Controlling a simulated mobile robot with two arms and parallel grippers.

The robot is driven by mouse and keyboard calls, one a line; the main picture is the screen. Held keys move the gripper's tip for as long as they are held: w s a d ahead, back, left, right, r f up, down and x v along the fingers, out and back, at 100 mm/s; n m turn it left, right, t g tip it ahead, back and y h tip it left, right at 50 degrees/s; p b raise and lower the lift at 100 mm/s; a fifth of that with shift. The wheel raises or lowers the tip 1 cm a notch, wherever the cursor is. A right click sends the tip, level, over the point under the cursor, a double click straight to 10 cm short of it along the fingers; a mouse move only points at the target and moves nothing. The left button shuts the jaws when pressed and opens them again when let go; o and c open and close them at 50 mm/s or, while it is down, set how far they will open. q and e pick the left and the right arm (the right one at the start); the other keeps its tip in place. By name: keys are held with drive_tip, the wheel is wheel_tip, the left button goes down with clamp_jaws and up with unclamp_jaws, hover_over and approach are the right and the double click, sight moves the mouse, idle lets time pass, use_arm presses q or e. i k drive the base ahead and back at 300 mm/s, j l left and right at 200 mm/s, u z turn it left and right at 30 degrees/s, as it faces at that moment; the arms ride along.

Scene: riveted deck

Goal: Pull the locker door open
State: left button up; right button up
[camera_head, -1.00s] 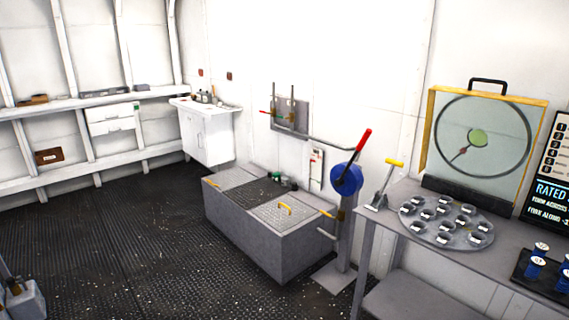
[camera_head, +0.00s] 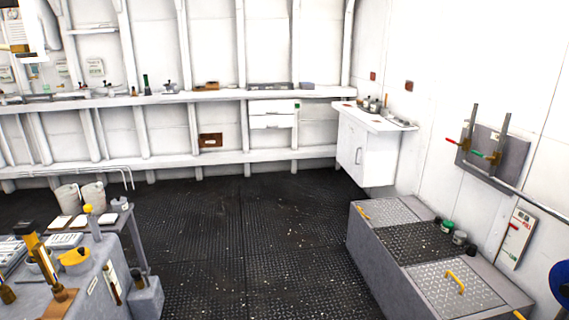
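A white locker (camera_head: 366,148) hangs on the far wall in the corner, right of the picture's middle. Its front door looks closed, with a dark vertical handle (camera_head: 358,156) on it. Small items stand on its top. Neither of my grippers shows in this view.
A grey chest (camera_head: 376,262) with a yellow handle stands at the lower right, in front of the locker's right side. A grey bench (camera_head: 92,272) with tools is at the lower left. Dark riveted floor (camera_head: 250,225) lies clear between them. A long shelf (camera_head: 160,98) runs along the back wall.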

sight(352, 138)
drive_tip(key=i+z, duration=0.25)
drive_tip(key=i, duration=0.7)
drive_tip(key=i+j+z, duration=0.25)
drive_tip(key=i, duration=0.65)
drive_tip(key=i+j+u, duration=0.2)
drive_tip(key=i, duration=0.55)
drive_tip(key=i+l+u, duration=0.1)
drive_tip(key=i+u, duration=0.15)
drive_tip(key=i, duration=0.5)
drive_tip(key=i+l+u, duration=0.2)
drive_tip(key=i, duration=0.55)
